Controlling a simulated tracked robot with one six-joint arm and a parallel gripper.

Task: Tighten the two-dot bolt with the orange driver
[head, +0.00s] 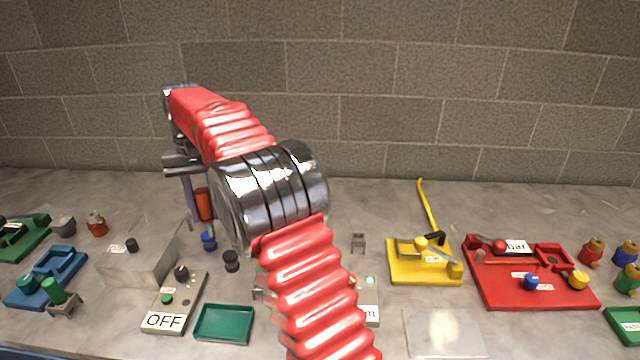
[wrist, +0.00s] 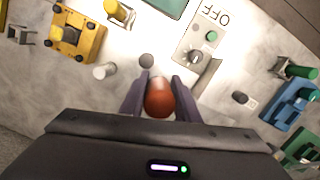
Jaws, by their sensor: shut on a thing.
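My gripper (wrist: 161,79) is shut on the orange driver (wrist: 159,98), whose rounded orange end sits between the two dark fingers in the wrist view. In the head view the driver (head: 203,204) shows as an orange upright cylinder beside my gripper finger (head: 188,195), left of my arm. I cannot tell whether its lower end touches the counter. A dark round piece (wrist: 146,60) lies just beyond the fingertips in the wrist view. No two-dot marking is readable, so I cannot tell which piece is the two-dot bolt.
The grey OFF box (head: 165,321), green tray (head: 224,324), blue piece (head: 208,241) and black piece (head: 231,261) stand near the gripper. A clear box (head: 148,262) is at left. Yellow (head: 405,270) and red (head: 490,293) fixtures are at right. A brick wall (head: 400,80) stands behind.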

